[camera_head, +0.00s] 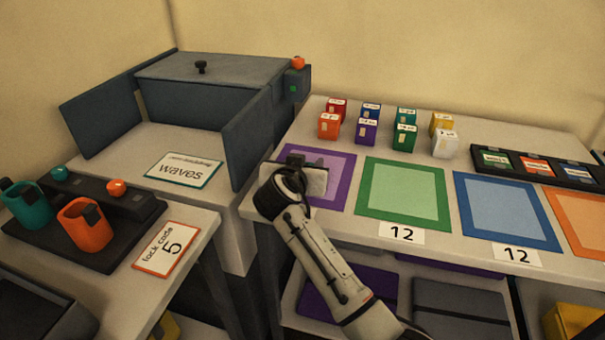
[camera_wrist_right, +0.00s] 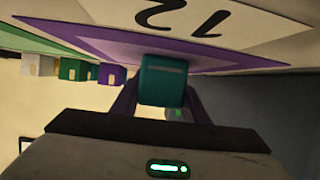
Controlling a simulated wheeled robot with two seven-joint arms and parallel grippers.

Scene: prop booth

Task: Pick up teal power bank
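In the right wrist view a teal block, which I take to be the teal power bank (camera_wrist_right: 163,80), sits between the fingers of my right gripper (camera_wrist_right: 162,98). The two fingers meet its sides, so the gripper looks shut on it. Behind it is the purple-bordered mat. In the head view my right gripper (camera_head: 298,162) is at the left part of the purple mat (camera_head: 341,172), and the gripper hides the power bank there. Whether the block touches the mat, I cannot tell. My left gripper is not in view.
Small coloured boxes, including a teal one (camera_head: 406,115), stand behind the green mat (camera_head: 402,196). A blue mat (camera_head: 508,211) lies farther right. A grey open-sided cabinet (camera_head: 250,130) rises to the left. A dark stand (camera_head: 110,262) holds teal (camera_head: 30,210) and orange (camera_head: 84,233) items.

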